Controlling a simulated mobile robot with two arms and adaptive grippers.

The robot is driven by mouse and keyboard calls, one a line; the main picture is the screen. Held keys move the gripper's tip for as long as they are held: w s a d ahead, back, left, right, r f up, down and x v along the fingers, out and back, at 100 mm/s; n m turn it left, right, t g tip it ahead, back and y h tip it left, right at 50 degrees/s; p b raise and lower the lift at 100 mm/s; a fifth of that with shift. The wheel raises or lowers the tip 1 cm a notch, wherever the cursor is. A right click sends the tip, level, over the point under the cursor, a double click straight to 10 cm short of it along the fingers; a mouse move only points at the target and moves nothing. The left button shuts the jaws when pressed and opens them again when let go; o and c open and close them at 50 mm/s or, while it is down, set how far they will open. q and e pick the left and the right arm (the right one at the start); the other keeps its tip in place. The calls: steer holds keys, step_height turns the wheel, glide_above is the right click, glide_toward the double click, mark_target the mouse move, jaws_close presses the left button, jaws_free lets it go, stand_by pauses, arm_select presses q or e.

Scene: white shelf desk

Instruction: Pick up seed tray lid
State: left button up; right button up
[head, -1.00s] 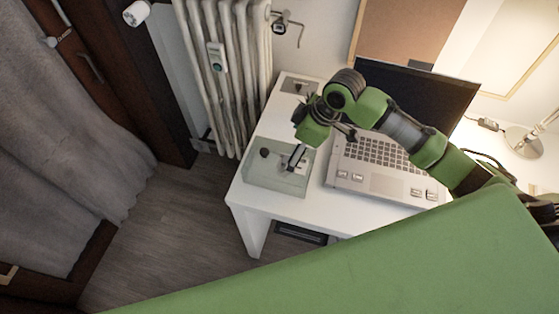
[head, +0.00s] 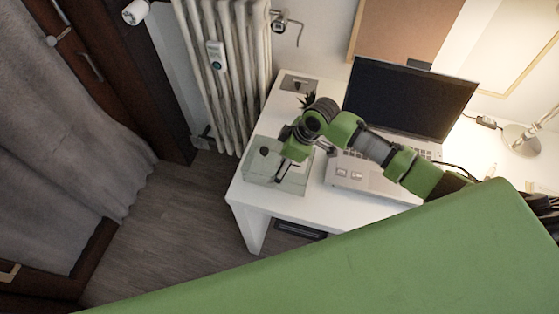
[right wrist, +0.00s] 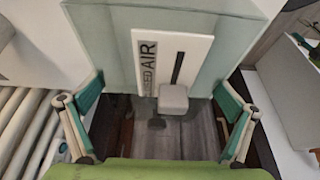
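The seed tray lid appears to be the pale green, box-like piece (head: 257,174) on the left end of the white desk. A dark knob (head: 264,152) shows on it. In the right wrist view the pale green surface (right wrist: 232,50) fills the upper middle, with a white labelled plate and a grey block-like knob (right wrist: 173,98). My right gripper (right wrist: 160,125) is open, its teal-padded fingers spread to either side of the knob and apart from it. In the head view my right gripper (head: 283,171) is over the piece, partly hidden by its arm. My left gripper is not in view.
An open laptop (head: 410,98) stands right of the pale green piece, under my right arm. A small grey plate (head: 299,84) lies at the desk's back left corner. A radiator (head: 228,75) stands behind the desk's left end. A lamp base (head: 522,140) is at far right.

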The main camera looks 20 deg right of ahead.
steer(key=c, duration=0.7)
steer(key=shift+r, duration=0.15)
